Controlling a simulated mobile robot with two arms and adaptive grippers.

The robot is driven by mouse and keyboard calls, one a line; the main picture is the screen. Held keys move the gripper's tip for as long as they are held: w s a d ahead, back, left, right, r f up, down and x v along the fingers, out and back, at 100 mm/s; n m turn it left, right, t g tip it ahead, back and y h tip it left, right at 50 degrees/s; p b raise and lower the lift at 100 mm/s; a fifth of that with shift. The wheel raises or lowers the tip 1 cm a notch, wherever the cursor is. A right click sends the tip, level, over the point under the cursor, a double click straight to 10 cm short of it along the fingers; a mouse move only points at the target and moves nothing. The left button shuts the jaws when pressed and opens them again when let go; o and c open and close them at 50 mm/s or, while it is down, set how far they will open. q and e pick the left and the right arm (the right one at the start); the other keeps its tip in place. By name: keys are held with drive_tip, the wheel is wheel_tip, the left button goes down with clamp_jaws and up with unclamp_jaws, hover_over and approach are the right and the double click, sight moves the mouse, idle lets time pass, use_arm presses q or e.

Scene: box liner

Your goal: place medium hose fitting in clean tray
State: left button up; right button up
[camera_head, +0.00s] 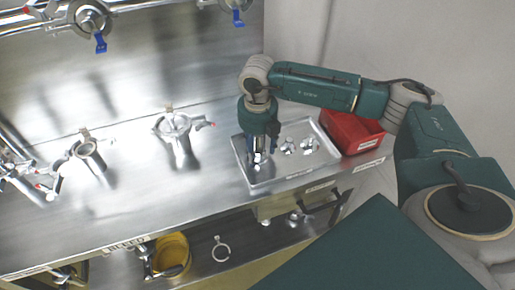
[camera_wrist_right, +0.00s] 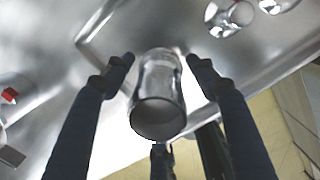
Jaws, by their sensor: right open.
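The medium hose fitting looks to be the shiny metal cylinder (camera_wrist_right: 158,100) between my right gripper's fingers in the right wrist view. In the head view it shows as a bright metal piece (camera_head: 258,159) below the gripper, at the left end of a shallow metal tray (camera_head: 262,182). My right gripper (camera_wrist_right: 160,62) is open, with one dark finger on each side of the fitting and gaps visible between. It points down over the tray in the head view (camera_head: 260,150). I cannot tell whether the fitting's base touches the tray floor. My left gripper is not in view.
Other metal fittings (camera_head: 309,146) lie in the tray's right part. A red bin (camera_head: 351,131) stands right of the tray. A metal clamp fitting (camera_head: 175,128) stands to the left on the steel bench. A yellow container (camera_head: 172,256) and a ring clamp (camera_head: 221,249) sit on the lower shelf.

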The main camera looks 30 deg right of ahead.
drive_tip(key=shift+r, duration=0.4)
drive_tip(key=r+b, duration=0.1)
drive_tip(key=r, duration=0.2)
drive_tip(key=r+b, duration=0.1)
drive_tip(key=r, duration=0.3)
drive_tip(key=r+b, duration=0.1)
drive_tip(key=r, duration=0.2)
drive_tip(key=shift+s+a+r, duration=0.25)
drive_tip(key=shift+s+a, duration=0.05)
drive_tip(key=shift+s, duration=0.1)
drive_tip(key=shift+r, duration=0.45)
drive_tip(key=shift+f, duration=0.1)
